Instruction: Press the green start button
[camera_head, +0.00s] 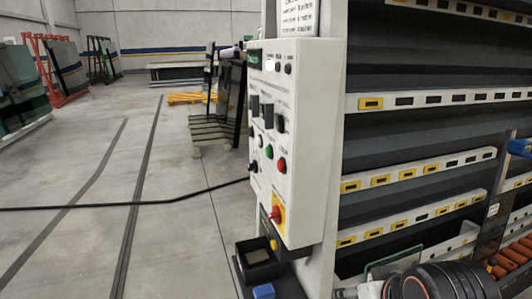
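The green button (269,152) is a small round button on the front of a white control box (306,150), in the middle of the head view. A red button (282,166) sits just below it to the right, and a pale button is to its upper left. Nothing covers the green button, and nothing touches it. A dark rounded part with an orange line at the bottom right looks like a part of my arm. The fingers of my gripper are not visible.
A red and yellow switch (278,214) is low on the box. A black open bin (262,262) stands below it. The washer's slatted side (420,130) fills the right. A black cable (120,205) runs from the box to the left. The floor at left is largely clear.

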